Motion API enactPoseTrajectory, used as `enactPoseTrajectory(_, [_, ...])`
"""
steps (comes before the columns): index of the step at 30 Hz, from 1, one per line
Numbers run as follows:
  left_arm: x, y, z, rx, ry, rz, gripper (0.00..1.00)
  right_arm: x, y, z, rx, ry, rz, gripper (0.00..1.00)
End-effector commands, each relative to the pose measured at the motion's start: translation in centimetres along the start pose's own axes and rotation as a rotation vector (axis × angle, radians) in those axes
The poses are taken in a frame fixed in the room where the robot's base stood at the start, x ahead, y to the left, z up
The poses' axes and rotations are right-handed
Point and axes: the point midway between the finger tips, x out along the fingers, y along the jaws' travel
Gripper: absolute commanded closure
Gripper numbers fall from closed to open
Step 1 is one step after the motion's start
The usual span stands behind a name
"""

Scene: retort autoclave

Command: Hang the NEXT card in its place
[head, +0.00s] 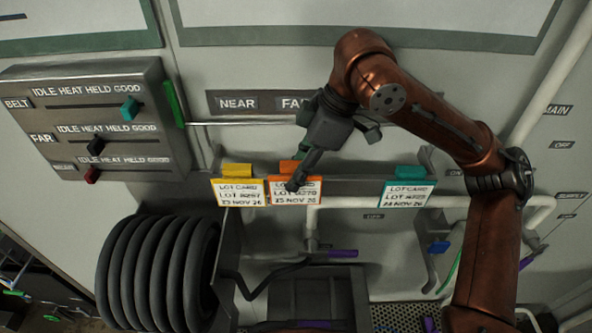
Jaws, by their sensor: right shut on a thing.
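Three lot cards show along a grey rail (350,185) in the head view. The yellow card (238,192) is at the left, the orange card (310,196) is beside it, and the teal card (407,194) is further right. My right gripper (294,185) comes down from above and is shut on the orange card, covering part of its print. I cannot tell whether the orange card touches the rail. No card readably says NEXT. Labels NEAR (237,103) and FAR (291,103) are above; my arm hides the wall to their right. My left gripper is out of view.
A grey slider panel (100,120) with teal, black and red knobs is at the left. A thin horizontal bar (245,121) runs under the labels. A black ribbed hose (160,270) is at lower left. White pipes and a purple handle (342,254) lie below the cards.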

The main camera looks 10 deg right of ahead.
Motion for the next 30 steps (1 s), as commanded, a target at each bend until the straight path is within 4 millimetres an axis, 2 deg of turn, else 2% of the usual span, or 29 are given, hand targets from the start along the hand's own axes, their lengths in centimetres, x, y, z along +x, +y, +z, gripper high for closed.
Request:
enactPoseTrajectory(21, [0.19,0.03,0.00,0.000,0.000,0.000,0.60,0.85,0.01,0.35,0.000,0.001,0.000,1.00])
enactPoseTrajectory(22, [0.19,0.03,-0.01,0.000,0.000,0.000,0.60,0.85,0.01,0.35,0.000,0.001,0.000,0.76])
enactPoseTrajectory(30, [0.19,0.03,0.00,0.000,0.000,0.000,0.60,0.86,0.01,0.35,0.000,0.001,0.000,0.57])
